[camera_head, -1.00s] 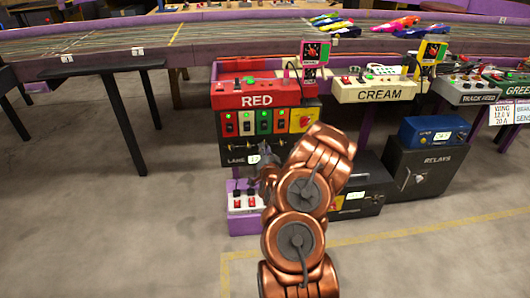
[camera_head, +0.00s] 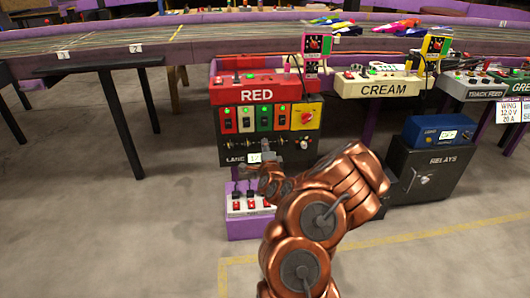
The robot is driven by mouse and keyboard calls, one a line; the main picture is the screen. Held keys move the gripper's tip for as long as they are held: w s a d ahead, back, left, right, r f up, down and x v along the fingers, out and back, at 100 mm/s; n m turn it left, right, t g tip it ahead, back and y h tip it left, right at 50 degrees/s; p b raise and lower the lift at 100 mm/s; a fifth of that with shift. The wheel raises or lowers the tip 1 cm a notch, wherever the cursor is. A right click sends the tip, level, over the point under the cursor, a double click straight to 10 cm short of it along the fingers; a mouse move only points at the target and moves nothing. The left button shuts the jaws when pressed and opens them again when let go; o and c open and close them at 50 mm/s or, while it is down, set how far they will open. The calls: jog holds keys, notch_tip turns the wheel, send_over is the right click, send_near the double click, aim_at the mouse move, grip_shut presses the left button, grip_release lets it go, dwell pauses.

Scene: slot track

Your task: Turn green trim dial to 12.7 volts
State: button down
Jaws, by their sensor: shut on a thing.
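A black lane panel (camera_head: 226,152) sits below the red control box (camera_head: 285,88), with a row of small trim dials across it. A small lit readout (camera_head: 255,157) sits low on this panel, its digits too small to read. My gripper (camera_head: 274,150) is at the lower part of the panel, shut on what looks like a trim dial near the right of the row. My fingers hide the held part, so its colour and angle cannot be told.
A purple box with red switches (camera_head: 237,231) stands just below my gripper. A relay cabinet (camera_head: 440,178) with a blue supply (camera_head: 436,133) on top stands at right. A black table (camera_head: 95,67) stands at left. The floor at left is clear.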

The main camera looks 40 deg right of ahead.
jog(key=shift+m, duration=0.3)
jog(key=c, duration=1)
grip_release()
jog(key=shift+c, duration=0.2)
jog(key=shift+r+p, duration=0.1)
jog(key=shift+p, duration=0.2)
